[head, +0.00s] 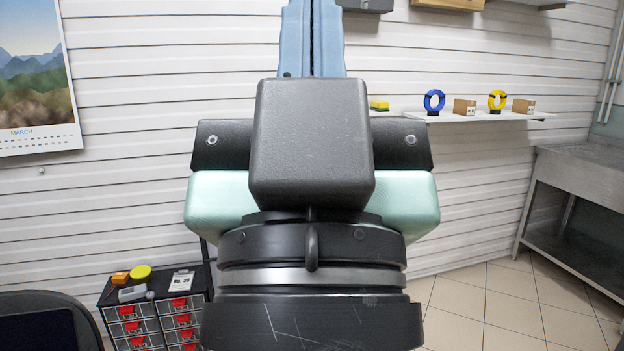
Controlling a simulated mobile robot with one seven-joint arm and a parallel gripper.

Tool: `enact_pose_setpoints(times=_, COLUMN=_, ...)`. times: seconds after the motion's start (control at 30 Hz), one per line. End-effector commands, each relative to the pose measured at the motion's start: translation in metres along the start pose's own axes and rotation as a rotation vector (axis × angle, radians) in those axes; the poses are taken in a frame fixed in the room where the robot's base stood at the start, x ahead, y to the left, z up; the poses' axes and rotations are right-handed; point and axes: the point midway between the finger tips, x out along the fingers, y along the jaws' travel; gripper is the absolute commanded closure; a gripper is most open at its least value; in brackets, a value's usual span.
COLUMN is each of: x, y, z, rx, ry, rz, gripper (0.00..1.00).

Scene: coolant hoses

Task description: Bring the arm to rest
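My own arm fills the middle of the head view. Its round dark base part with a silver ring is at the bottom, with dark and mint-green parts above it. A pale blue section runs straight up and leaves the picture at the top edge. I cannot see my gripper, so whether it is open, shut or holding anything does not show. No part of the arm is seen touching anything around it.
A white wall shelf (465,116) at right bears a blue ring (427,103), a yellow ring (504,100), small cardboard boxes (464,107) and a yellow sponge-like block (379,104). A drawer unit (135,322) stands lower left, a metal bench (585,170) at far right. Tiled floor (500,300) is clear.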

Motion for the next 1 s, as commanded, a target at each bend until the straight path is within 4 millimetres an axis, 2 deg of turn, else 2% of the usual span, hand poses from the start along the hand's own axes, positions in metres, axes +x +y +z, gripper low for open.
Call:
enact_pose_setpoints(times=0.03, x=0.024, y=0.0, z=-0.022, rx=0.0, ry=-0.001, rz=0.0, gripper=1.0)
enact_pose_setpoints(times=0.3, x=0.084, y=0.0, z=-0.079, rx=0.001, ry=-0.002, rz=-0.001, gripper=1.0)
enact_pose_setpoints(times=0.5, x=0.118, y=0.0, z=-0.111, rx=0.001, ry=-0.002, rz=-0.001, gripper=1.0)
enact_pose_setpoints(times=0.67, x=0.129, y=0.0, z=-0.121, rx=0.001, ry=-0.002, rz=-0.001, gripper=1.0)
enact_pose_setpoints(times=1.0, x=0.13, y=0.0, z=-0.122, rx=0.001, ry=-0.002, rz=-0.001, gripper=1.0)
